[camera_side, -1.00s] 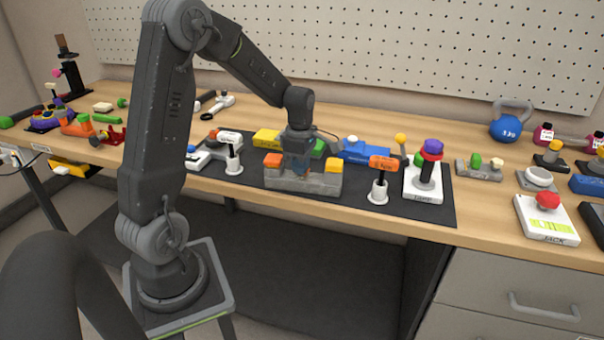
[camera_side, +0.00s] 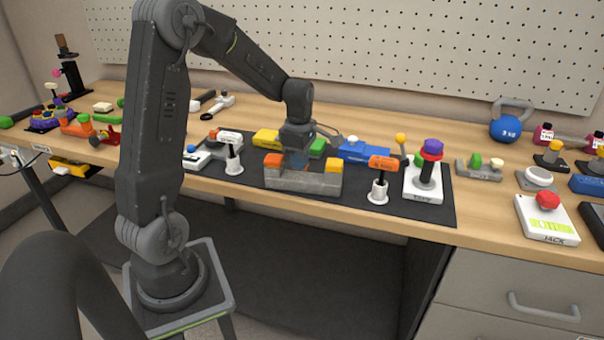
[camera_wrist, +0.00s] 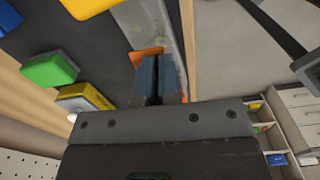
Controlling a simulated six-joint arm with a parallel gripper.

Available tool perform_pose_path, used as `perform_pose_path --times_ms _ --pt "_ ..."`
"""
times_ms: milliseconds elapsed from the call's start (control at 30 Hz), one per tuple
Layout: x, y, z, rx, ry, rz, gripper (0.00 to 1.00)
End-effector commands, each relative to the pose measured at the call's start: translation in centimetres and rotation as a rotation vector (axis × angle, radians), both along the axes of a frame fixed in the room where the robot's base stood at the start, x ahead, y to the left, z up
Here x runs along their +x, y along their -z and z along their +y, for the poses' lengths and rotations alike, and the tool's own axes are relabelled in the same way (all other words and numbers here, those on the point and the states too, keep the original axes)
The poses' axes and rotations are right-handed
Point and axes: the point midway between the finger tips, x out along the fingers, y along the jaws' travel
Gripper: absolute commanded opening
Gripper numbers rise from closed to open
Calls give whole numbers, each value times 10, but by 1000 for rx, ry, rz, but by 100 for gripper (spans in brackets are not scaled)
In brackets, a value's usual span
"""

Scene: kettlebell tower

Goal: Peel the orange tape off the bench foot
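A grey bench-shaped block (camera_side: 303,184) stands on the dark mat, with an orange piece (camera_side: 272,160) on its left end and a yellow piece (camera_side: 334,166) on its right end. My gripper (camera_side: 296,162) points down over the middle of the bench. In the wrist view my gripper's (camera_wrist: 158,80) two blue-grey fingers are nearly together, with a thin dark gap. Orange material (camera_wrist: 147,57) shows behind the fingers, partly hidden by them. I cannot tell whether it is tape or the orange piece, nor whether any of it is between the fingers.
A yellow block (camera_side: 266,138), a green block (camera_side: 318,148) and a blue tool (camera_side: 362,152) lie behind the bench. A white stand with an orange-headed tool (camera_side: 382,164) is to the right, and a small white stand (camera_side: 233,164) is to the left.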

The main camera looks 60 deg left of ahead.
Motion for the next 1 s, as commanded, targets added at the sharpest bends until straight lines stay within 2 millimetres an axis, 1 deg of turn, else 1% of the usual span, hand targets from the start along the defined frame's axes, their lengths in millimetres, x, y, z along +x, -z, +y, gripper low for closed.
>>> perform_pose_path --times_ms 300,733,1000 --pt "-1 -6 -1 1 0 -1 0" --pt "-1 -9 -1 1 0 -1 0" --pt "-1 -28 -1 2 0 -2 0"
